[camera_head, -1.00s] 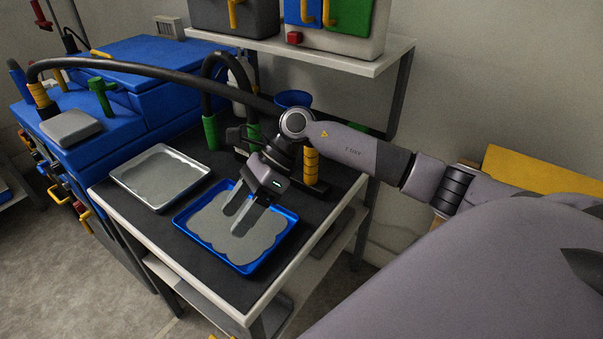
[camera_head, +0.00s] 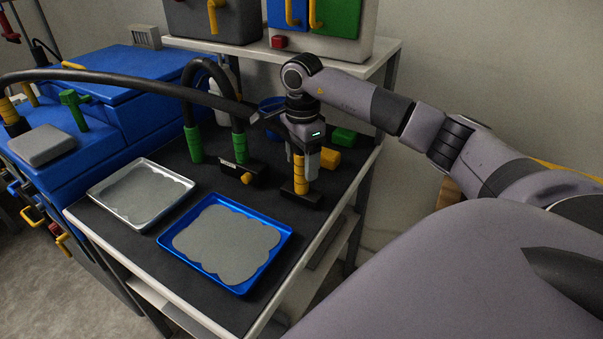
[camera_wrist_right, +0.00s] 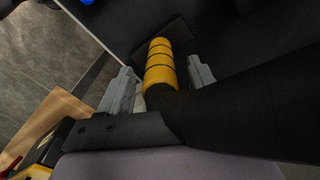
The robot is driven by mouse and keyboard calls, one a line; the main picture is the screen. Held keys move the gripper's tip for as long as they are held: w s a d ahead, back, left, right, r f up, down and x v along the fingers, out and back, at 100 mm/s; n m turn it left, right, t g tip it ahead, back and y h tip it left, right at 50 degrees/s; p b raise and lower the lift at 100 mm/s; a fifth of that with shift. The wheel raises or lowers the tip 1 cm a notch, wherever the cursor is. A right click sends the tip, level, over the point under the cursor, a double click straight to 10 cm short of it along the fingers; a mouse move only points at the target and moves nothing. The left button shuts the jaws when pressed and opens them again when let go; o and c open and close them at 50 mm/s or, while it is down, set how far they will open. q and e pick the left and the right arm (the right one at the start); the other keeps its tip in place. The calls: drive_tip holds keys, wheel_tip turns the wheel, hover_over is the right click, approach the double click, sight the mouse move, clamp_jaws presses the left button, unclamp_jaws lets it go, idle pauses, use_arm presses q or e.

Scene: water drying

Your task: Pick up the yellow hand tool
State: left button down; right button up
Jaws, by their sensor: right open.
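The yellow hand tool (camera_head: 301,177) has a ribbed yellow handle and a dark flat foot. It stands upright on the dark table top (camera_head: 165,235), near its right edge. My right gripper (camera_head: 303,165) is over the tool from above, open, with its fingers beside the handle. In the right wrist view the yellow handle (camera_wrist_right: 160,68) is between the two grey fingers (camera_wrist_right: 160,82), with a gap visible on the right side. A thick black hose (camera_wrist_right: 250,105) runs from the handle's near end. My left gripper is not in view.
A blue tray (camera_head: 282,248) and a silver tray (camera_head: 96,198), both with grey contents, lie in front. A green-handled tool (camera_head: 239,148) stands left of the gripper. Yellow (camera_head: 330,157) and green (camera_head: 344,135) blocks are close behind on the right. A shelf (camera_head: 340,60) is above.

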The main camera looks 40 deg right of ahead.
drive_tip(key=shift+f, duration=0.75)
clamp_jaws()
drive_tip(key=shift+r, duration=0.1)
